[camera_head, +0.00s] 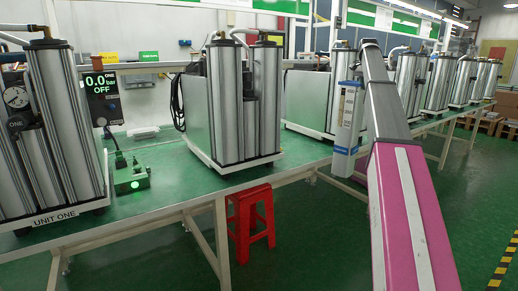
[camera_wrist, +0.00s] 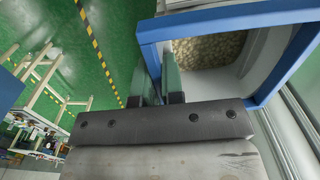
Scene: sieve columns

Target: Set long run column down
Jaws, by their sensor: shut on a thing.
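The long run column is a tall white box with blue bands, upright in the head view (camera_head: 345,120). Its lettering is too small to read with certainty. In the wrist view its open top shows a blue rim (camera_wrist: 215,24) and beige beads (camera_wrist: 208,47) inside. My gripper (camera_wrist: 162,75) is shut on the column's rim on its left side in the wrist view. In the head view my arm hides the gripper.
The long bench (camera_head: 190,195) carries several silver twin-cylinder units. The unit at left is marked UNIT ONE (camera_head: 52,218). A green box with a lit lamp (camera_head: 130,178) sits by a display reading 0.0 bar OFF (camera_head: 103,88). A red stool (camera_head: 250,215) stands below the bench.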

